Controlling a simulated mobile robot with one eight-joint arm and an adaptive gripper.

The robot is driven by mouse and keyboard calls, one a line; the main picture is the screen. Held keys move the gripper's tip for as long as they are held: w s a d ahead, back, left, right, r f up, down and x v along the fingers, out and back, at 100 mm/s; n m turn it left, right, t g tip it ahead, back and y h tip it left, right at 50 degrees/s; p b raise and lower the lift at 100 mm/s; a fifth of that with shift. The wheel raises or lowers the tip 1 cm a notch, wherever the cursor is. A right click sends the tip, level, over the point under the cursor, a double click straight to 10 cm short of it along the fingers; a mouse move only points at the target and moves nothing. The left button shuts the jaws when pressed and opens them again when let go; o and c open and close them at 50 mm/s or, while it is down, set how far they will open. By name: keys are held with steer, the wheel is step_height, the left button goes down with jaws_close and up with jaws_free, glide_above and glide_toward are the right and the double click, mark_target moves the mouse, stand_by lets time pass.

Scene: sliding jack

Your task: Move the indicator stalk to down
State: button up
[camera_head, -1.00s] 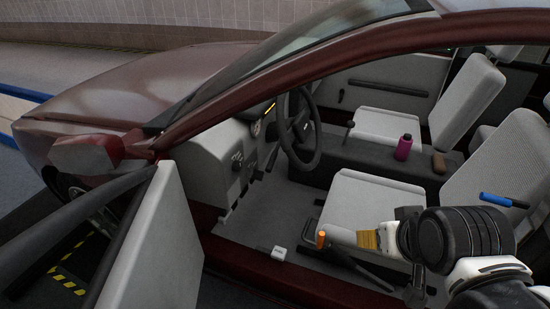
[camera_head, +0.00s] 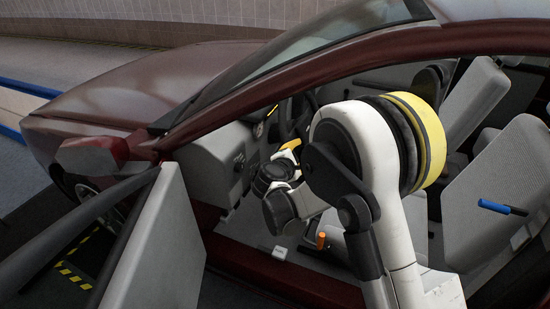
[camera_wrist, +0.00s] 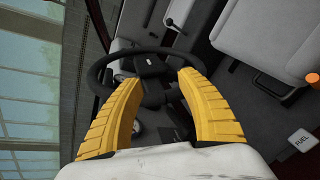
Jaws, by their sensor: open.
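The indicator stalk (camera_head: 272,110) shows as a short yellow piece beside the steering wheel in the head view. In the wrist view I cannot make it out; my gripper may hide it. The dark steering wheel (camera_wrist: 98,75) lies beyond my fingers in the wrist view, and only part of it (camera_head: 301,112) shows past my arm in the head view. My gripper (camera_wrist: 156,80) is open, with two yellow ribbed fingers apart and nothing seen between them. In the head view its yellow fingers (camera_head: 290,145) are just in front of the wheel and below the stalk, apparently apart from it.
The open car door (camera_head: 160,245) stands at the left, and the dark red roof frame (camera_head: 300,72) slants above my arm. An orange-topped handle (camera_head: 321,240) and a small white block (camera_head: 279,253) are low by the seat. A blue object (camera_head: 502,207) lies at the right.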

steer(key=s+a+f+n+t+y, duration=0.15)
steer(key=a+f+n+t, duration=0.25)
steer(key=a+f+n, duration=0.7)
steer(key=shift+m, duration=0.9)
steer(key=w+f+b, duration=0.1)
steer(key=w, duration=0.2)
steer(key=w+f, duration=0.1)
steer(key=w, duration=0.2)
steer(key=w+d+f+b, duration=0.1)
steer(key=w, duration=0.2)
steer(key=shift+w+d+b, duration=0.1)
steer(key=shift+w+b, duration=0.2)
steer(key=shift+w, duration=0.1)
steer(key=shift+w+d+r, duration=0.1)
steer(key=shift+w+r, duration=0.05)
steer(key=shift+w, duration=0.3)
jaws_close()
steer(key=shift+r, duration=0.1)
